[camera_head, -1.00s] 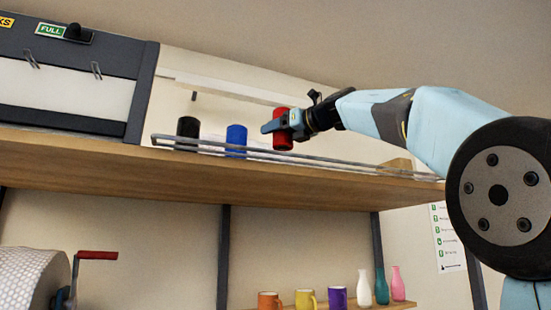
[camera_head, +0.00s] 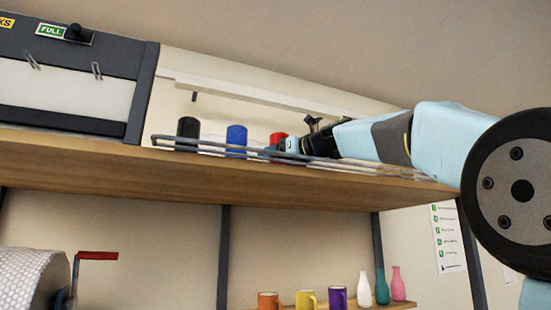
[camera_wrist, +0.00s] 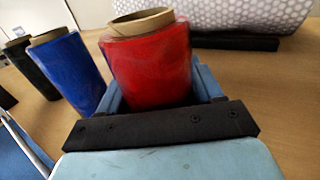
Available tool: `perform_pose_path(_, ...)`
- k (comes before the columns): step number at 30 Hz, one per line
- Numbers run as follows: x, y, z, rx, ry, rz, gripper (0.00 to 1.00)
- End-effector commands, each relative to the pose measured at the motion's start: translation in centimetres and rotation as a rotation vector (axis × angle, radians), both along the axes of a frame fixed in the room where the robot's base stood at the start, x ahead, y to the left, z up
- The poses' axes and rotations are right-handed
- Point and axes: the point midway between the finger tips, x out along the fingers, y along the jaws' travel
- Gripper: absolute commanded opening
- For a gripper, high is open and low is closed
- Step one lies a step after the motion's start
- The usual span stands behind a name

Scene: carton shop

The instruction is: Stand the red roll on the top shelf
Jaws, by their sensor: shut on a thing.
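The red roll (camera_head: 278,138) is upright at the top shelf (camera_head: 300,187), to the right of the blue roll, its lower part hidden by my gripper and the shelf's front rail. My gripper (camera_head: 282,147) is level with the shelf and shut around the red roll. In the wrist view the red roll (camera_wrist: 152,68) stands between the blue fingers, its cardboard core facing up. I cannot tell whether its base touches the shelf board.
The blue roll (camera_head: 236,138) and black roll (camera_head: 188,128) stand to the left; the blue one (camera_wrist: 70,68) is close beside my gripper. A wire rail (camera_head: 200,148) runs along the shelf front. Mugs (camera_head: 305,299) and bottles (camera_head: 382,286) stand on a lower shelf.

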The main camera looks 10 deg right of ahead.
Motion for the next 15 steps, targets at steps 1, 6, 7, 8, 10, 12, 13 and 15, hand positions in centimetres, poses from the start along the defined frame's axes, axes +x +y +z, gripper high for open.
perform_pose_path(1,-0.01,-0.01,-0.03,0.0,0.0,0.0,0.26)
perform_pose_path(6,0.02,-0.02,-0.13,0.0,0.0,0.0,0.78)
perform_pose_path(7,0.01,-0.03,-0.12,0.0,0.0,0.0,0.81)
perform_pose_path(8,0.03,-0.03,-0.13,0.0,0.0,0.0,0.84)
perform_pose_path(10,0.03,-0.04,-0.13,0.0,0.0,-0.001,0.9)
perform_pose_path(12,0.03,-0.04,-0.13,0.0,0.0,-0.001,0.91)
perform_pose_path(13,0.03,-0.06,-0.13,0.0,0.0,-0.001,0.91)
perform_pose_path(15,0.03,-0.06,-0.12,0.0,0.0,-0.001,0.91)
